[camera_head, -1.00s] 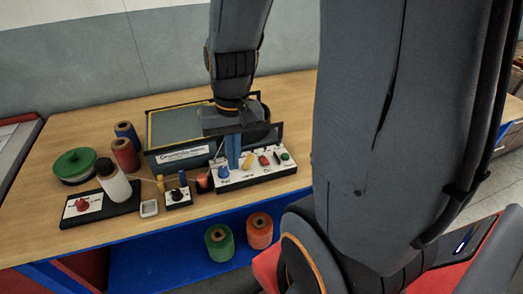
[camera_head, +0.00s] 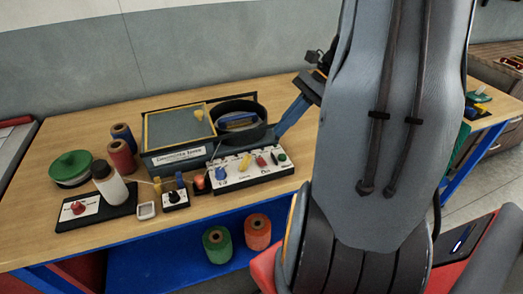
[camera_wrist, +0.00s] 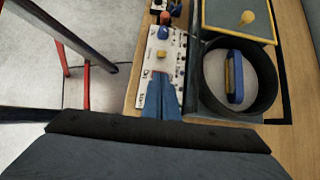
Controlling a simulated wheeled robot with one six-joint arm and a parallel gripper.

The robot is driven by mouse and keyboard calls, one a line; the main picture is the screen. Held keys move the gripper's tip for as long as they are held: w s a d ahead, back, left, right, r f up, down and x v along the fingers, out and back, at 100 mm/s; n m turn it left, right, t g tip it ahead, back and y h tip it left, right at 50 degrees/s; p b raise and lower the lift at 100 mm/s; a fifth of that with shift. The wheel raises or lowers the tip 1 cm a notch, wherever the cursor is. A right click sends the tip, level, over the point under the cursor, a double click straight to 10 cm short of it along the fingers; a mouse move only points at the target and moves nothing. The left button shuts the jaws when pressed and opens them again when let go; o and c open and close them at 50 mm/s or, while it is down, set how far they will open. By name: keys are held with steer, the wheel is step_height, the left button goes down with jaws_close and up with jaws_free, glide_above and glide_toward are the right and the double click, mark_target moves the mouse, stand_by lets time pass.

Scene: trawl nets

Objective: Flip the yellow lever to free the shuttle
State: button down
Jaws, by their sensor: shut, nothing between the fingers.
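The yellow lever (camera_head: 245,162) sits on a white control panel (camera_head: 232,181), between a blue knob (camera_head: 221,173) and a red switch (camera_head: 261,161). In the wrist view the lever (camera_wrist: 162,54) shows just beyond my fingertips. A blue shuttle with a yellow middle (camera_head: 238,121) lies in a round black tub (camera_head: 262,128) behind the panel; it also shows in the wrist view (camera_wrist: 234,77). My gripper (camera_head: 279,132) has blue fingers, shut and empty, at the right of the tub. In the wrist view the fingers (camera_wrist: 160,78) overlap the panel's near end. I cannot tell whether they touch it.
A framed box with a grey-green lid and yellow knob (camera_head: 199,114) stands left of the tub. Further left are a small knob box (camera_head: 174,198), a white bottle (camera_head: 110,182), thread spools (camera_head: 122,156) and a green-lidded container (camera_head: 71,167).

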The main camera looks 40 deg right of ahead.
mark_target(245, 163)
steer(key=shift+d, duration=0.2)
steer(key=p+x, duration=0.2)
steer(key=x, duration=0.8)
steer(key=shift+a, duration=0.1)
steer(key=shift+w+r, duration=0.15)
